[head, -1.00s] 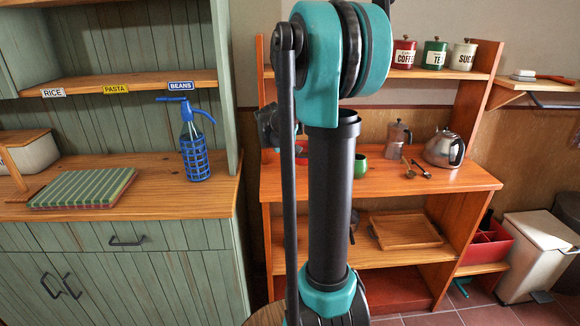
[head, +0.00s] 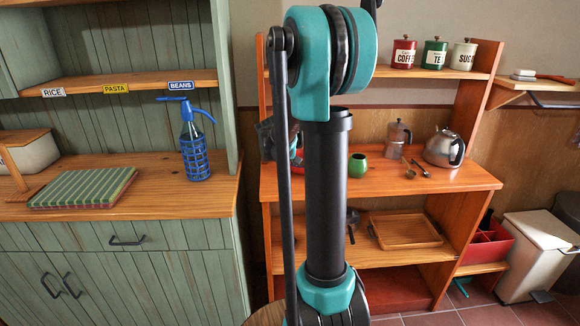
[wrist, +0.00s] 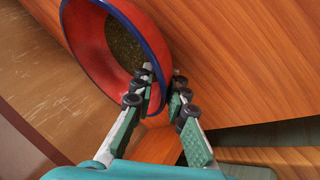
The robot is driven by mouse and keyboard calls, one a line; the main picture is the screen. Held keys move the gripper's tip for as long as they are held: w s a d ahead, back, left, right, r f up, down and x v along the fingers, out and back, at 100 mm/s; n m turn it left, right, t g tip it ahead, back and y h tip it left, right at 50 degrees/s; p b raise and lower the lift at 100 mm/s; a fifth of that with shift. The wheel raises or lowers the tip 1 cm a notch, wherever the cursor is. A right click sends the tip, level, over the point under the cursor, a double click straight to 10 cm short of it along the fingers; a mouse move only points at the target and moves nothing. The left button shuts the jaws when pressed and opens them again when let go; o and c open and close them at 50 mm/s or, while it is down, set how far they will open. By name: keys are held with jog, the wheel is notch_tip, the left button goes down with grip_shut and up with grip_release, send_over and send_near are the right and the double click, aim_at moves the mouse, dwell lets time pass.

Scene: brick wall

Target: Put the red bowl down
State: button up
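The red bowl (wrist: 97,45) with a blue rim is at the upper left of the wrist view, close against the orange wood surface. My gripper (wrist: 163,80) straddles the bowl's near wall, with one fingertip over the inside and the other outside. The fingers are apart, and wood shows between the outer finger and the wall. In the head view, only a red sliver of the bowl (head: 299,160) shows behind my arm, over the wooden shelf unit's top (head: 430,182). My arm hides most of the gripper there.
On the shelf unit's top stand a green cup (head: 358,166), a moka pot (head: 397,139) and a steel kettle (head: 444,148), with spoons between. A wooden tray (head: 408,231) lies on the shelf below. The front right of the top is clear.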

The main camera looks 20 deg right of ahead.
jog(key=shift+r, duration=0.1)
jog(key=v, duration=1.2)
jog(key=s+a+f+m+y, duration=0.1)
jog(key=s+a+f, duration=0.3)
jog(key=s+f, duration=0.5)
jog(key=s+a+f+m+g+y, duration=0.1)
jog(key=s+a+f+y, duration=0.3)
jog(key=s+f, duration=0.5)
jog(key=s+a, duration=0.1)
jog(key=s, duration=0.6)
jog(key=shift+f, duration=0.4)
jog(key=shift+a, duration=0.1)
